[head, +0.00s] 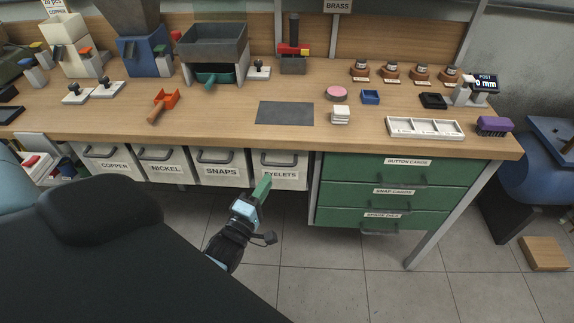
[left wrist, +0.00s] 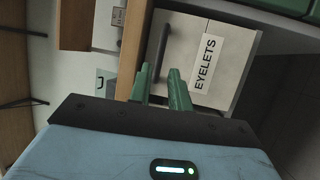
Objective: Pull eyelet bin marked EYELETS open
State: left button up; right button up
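The eyelet bin (head: 298,168) is a pale bin under the bench, at the right end of a row, with an EYELETS label and a dark bar handle (head: 279,160). It sits in line with its neighbours. My left gripper (head: 265,183) has green fingers and is just in front of the bin's lower left part, partly covering the label. In the left wrist view, the fingers (left wrist: 160,74) are apart, with the lower end of the handle (left wrist: 163,48) showing at the gap between their tips. I cannot tell whether they touch it. My right gripper is not in view.
COPPER (head: 112,165), NICKEL (head: 165,168) and SNAPS (head: 220,170) bins stand to the left. Green drawers (head: 385,190) are on the right, beyond a grey post. The bench top (head: 225,120) overhangs the bins. The floor in front of the drawers is clear.

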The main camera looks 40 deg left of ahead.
aim_at(278, 164)
pick_arm(q)
jog(key=shift+x, duration=3.9)
grip_shut()
